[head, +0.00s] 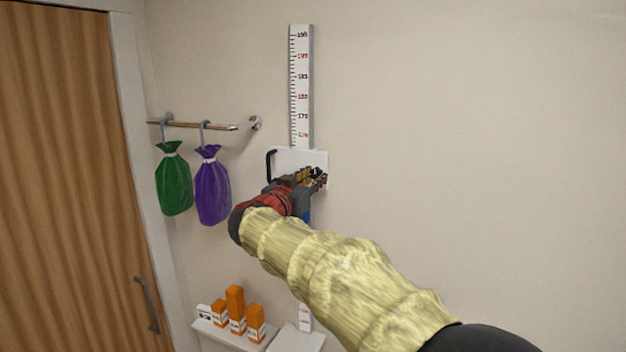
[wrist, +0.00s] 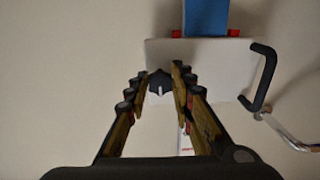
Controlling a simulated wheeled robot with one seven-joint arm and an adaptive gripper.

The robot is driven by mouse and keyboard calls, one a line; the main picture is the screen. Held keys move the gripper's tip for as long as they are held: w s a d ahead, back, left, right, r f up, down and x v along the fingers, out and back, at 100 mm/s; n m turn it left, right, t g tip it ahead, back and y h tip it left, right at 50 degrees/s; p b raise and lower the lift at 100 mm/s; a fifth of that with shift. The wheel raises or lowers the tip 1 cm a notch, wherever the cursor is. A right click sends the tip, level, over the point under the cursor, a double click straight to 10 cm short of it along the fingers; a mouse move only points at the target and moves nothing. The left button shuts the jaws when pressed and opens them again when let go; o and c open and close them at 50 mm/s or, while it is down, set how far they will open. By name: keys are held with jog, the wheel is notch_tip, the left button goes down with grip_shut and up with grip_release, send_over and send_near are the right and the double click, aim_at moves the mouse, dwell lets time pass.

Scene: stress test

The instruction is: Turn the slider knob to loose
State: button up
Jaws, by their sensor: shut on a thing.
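The height ruler (head: 301,90) is a white vertical scale on the wall. Its white slider plate (head: 288,157) sits across it, with a bent black handle (head: 270,166) at the left. The plate (wrist: 215,62) and handle (wrist: 262,78) also show in the wrist view. The slider knob (wrist: 159,83) is small and black with a white mark, in front of the plate. In the head view my gripper (head: 316,178) covers the knob. The lettering for loose is not readable.
A wall rail (head: 205,125) holds a green bag (head: 173,180) and a purple bag (head: 212,187), left of the slider. Below, a shelf (head: 232,338) holds several orange boxes (head: 236,308). A wooden door (head: 65,180) stands at far left. The wall to the right is bare.

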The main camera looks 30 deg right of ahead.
grip_shut()
jog(key=shift+b, duration=0.45)
jog(key=n+b, duration=0.7)
jog(key=shift+s+d+f+b, duration=0.1)
jog(key=shift+b, duration=0.3)
jog(key=n, duration=0.2)
jog(key=n+b, duration=0.1)
jog(key=n, duration=0.2)
jog(key=shift+s+r+n, duration=0.1)
jog(key=shift+r+n, duration=0.15)
jog(key=shift+n, duration=0.15)
jog(key=n, duration=0.5)
jog(key=shift+r, duration=0.1)
jog(key=o, duration=0.8)
grip_release()
